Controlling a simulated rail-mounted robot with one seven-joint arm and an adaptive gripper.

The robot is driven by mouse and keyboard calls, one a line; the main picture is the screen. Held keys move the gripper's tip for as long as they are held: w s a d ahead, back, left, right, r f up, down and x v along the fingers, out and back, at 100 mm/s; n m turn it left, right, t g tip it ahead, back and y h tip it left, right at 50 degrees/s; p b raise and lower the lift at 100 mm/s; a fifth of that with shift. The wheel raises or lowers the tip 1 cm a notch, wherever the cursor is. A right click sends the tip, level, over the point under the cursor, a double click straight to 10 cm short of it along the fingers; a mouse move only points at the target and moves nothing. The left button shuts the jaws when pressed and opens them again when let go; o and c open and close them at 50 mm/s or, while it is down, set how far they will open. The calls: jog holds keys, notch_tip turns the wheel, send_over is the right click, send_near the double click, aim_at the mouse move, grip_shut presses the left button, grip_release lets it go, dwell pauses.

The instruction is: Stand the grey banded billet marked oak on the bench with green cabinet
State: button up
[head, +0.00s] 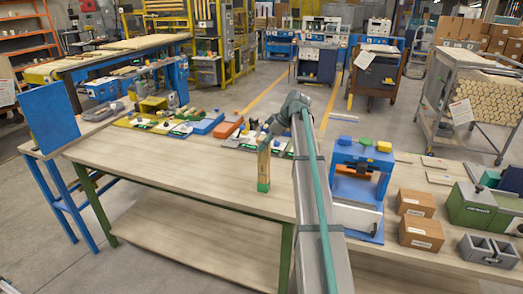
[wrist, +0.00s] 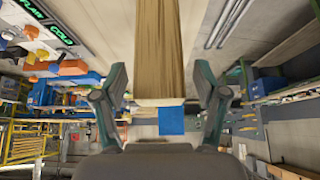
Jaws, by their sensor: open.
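A tall light-wood billet (head: 263,165) stands upright on the long wooden bench (head: 180,170) with green legs. A green band shows near its foot; I see no grey band, and no oak mark can be read. My gripper (head: 266,136) is at the billet's upper end in the head view. In the wrist view the billet (wrist: 160,45) lies between the two spread fingers of my gripper (wrist: 160,80), with a gap on each side. The fingers are open and hold nothing. A green cabinet-like box (head: 472,206) stands on the right-hand bench.
A blue press-like machine (head: 360,165) stands right of my arm. Coloured trays and small parts (head: 180,122) line the long bench's back edge. Its left and front surface is clear.

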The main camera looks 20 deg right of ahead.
jog(key=b+v, duration=0.1)
jog(key=v, duration=0.7)
jog(key=shift+r+b, duration=0.15)
jog(key=shift+b, duration=0.15)
jog(key=shift+s, duration=0.1)
